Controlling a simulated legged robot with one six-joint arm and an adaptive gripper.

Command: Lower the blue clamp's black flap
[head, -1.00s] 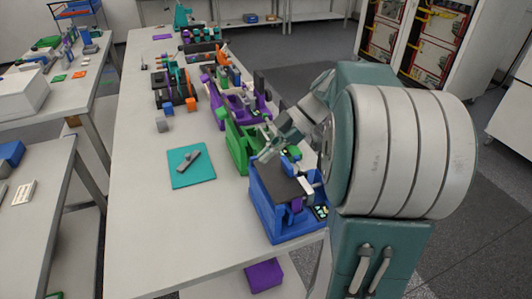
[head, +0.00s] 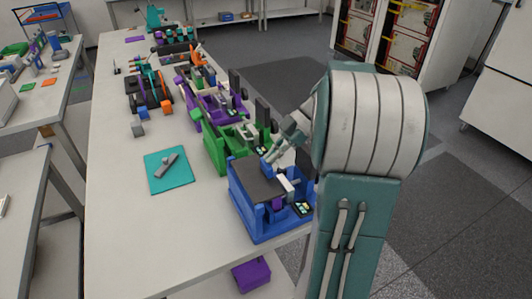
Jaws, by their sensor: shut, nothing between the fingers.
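The blue clamp (head: 262,226) stands at the table's right front edge. Its black flap (head: 256,182) looks lowered, lying about level across the top of the blue body. My gripper (head: 269,166) is shut and empty, just above the far right edge of the flap. I cannot tell whether its tips touch the flap. My arm hides part of the clamp's right side.
A green clamp (head: 220,150) stands just behind the blue one, with an upright black flap (head: 262,113). A purple clamp (head: 208,117) stands farther back. A teal mat (head: 158,183) with a grey tool (head: 167,165) lies left. The table's near left part is clear.

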